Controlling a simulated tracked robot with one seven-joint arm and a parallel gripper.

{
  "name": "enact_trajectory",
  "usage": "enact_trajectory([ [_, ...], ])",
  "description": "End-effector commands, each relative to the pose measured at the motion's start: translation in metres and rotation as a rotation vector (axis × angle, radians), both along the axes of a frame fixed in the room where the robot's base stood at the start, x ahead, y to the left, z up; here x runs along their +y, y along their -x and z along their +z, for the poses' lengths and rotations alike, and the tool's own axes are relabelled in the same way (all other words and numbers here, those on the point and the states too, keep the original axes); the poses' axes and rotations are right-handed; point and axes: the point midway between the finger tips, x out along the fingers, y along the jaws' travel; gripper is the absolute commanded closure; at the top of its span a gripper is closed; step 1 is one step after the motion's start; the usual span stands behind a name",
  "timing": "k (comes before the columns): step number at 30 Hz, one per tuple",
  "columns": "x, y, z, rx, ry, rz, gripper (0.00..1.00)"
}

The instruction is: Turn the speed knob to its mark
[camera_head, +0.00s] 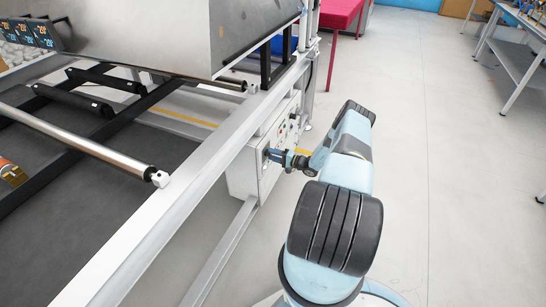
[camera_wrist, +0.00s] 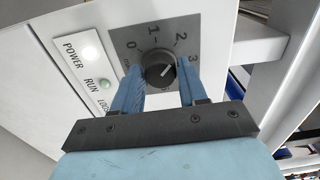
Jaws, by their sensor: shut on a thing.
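The speed knob (camera_wrist: 157,66) is a dark round dial on a grey scale plate (camera_wrist: 140,32) marked 0, 1, 2 and 3. A pale pointer line on it slants up and right, roughly toward the stretch between 2 and 3; its exact reading is hard to tell. My gripper (camera_wrist: 161,76) has its two blue fingers on either side of the knob, shut on it. In the head view my gripper (camera_head: 277,156) reaches the front of the white control box (camera_head: 242,182), and hides most of the knob.
On the panel beside the scale are a POWER lamp (camera_wrist: 89,52), lit white, and a green RUN lamp (camera_wrist: 105,84). The box hangs under the machine's pale frame rail (camera_head: 150,220), close to my arm. Open floor (camera_head: 440,170) lies to the right.

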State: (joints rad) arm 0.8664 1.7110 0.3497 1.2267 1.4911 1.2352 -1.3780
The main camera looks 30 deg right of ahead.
Motion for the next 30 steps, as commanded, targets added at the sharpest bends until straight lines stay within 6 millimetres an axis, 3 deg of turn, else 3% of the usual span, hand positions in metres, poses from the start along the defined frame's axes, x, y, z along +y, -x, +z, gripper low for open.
enact_trajectory([
  [30,-0.002,0.0013,-0.0028,0.598,-0.759,-0.005,0.88],
])
